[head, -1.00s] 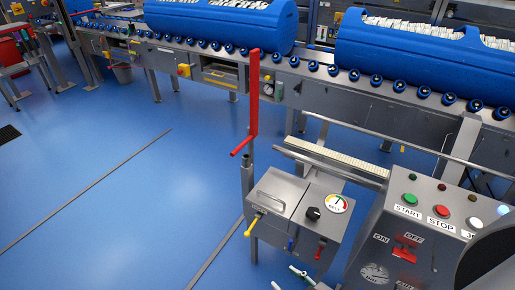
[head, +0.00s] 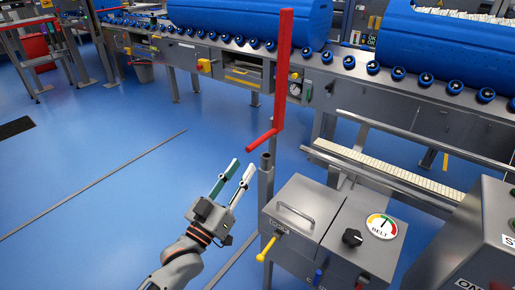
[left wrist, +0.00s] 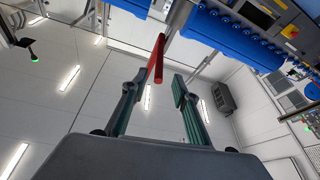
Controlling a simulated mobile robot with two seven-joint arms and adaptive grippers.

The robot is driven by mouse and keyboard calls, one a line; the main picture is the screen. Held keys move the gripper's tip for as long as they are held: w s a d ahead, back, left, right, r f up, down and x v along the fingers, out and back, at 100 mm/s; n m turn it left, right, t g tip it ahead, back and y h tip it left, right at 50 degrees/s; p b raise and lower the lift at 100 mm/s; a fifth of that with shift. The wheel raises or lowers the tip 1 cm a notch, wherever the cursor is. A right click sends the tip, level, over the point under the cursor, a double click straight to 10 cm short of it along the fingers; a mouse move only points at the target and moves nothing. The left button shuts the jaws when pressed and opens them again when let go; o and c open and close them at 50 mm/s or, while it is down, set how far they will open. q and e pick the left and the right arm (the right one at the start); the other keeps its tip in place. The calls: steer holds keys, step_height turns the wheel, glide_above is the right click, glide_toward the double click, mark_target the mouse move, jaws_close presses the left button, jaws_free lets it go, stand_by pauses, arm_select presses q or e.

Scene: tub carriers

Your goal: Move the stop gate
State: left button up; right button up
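The stop gate is most likely the red bent bar (head: 282,75), which stands upright on a grey post (head: 265,190), with a short red arm (head: 262,141) reaching out low to the left. My left gripper (head: 238,172) is open and empty, just below and left of that short arm and apart from it in the head view. In the left wrist view the red bar (left wrist: 157,62) shows beyond and between the two open fingertips (left wrist: 156,90). I cannot tell the exact distance. My right gripper is not in view.
A steel control box (head: 330,230) with a yellow lever (head: 266,250) and a belt dial (head: 381,226) stands right of the post. Behind runs a roller conveyor (head: 350,92) with blue tubs (head: 240,18). The blue floor (head: 100,160) at left is free.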

mark_target(257, 140)
arm_select(q)
steer(key=shift+h, duration=0.4)
steer(key=b+x, duration=0.2)
steer(key=x, duration=0.6)
steer(key=shift+w+r, duration=0.15)
steer(key=shift+w, duration=0.25)
steer(key=shift+w+d+r, duration=0.3)
steer(key=shift+w+r, duration=0.05)
steer(key=shift+w, duration=0.05)
jaws_close()
